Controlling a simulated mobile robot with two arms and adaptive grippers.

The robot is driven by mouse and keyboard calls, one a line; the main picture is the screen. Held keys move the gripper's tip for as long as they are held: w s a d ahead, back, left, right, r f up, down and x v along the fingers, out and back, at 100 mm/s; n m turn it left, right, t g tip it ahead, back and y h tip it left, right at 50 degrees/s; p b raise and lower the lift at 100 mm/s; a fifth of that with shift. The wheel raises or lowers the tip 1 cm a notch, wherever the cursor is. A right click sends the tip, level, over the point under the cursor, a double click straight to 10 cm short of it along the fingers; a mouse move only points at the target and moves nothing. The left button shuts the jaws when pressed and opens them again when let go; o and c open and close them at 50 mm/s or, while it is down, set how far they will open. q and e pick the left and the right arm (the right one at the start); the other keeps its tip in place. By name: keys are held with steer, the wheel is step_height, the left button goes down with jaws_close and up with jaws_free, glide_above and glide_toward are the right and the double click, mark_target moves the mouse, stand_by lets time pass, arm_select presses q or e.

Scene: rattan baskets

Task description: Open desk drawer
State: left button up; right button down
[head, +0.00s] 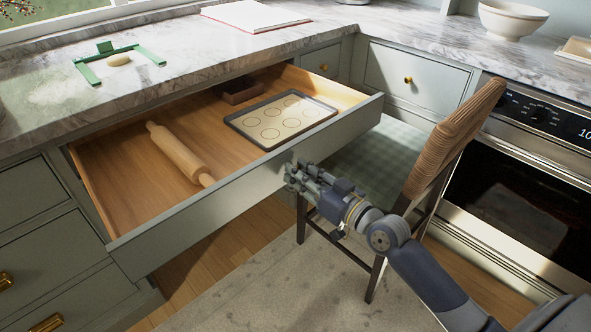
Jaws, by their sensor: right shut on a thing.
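The wide desk drawer (215,213) is pulled well out from under the marble counter in the head view. Its front panel is pale green and its inside is wood. My right gripper (291,174) is at the middle of the drawer front, shut on its handle. The handle itself is hidden by the fingers. In the drawer lie a wooden rolling pin (178,151) on the left, a baking tray with a marked mat (281,119) on the right, and a small dark box (241,92) at the back. My left gripper is not in view.
A chair (451,142) with a checked seat stands close beside my right arm. An oven (530,190) is at the right. Closed drawers with brass handles (46,323) are at the lower left. A green frame (119,62) and a book (254,15) lie on the counter.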

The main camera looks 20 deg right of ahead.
steer(key=shift+s+d, duration=0.1)
steer(key=shift+s, duration=0.15)
steer(key=c, duration=1.4)
jaws_free()
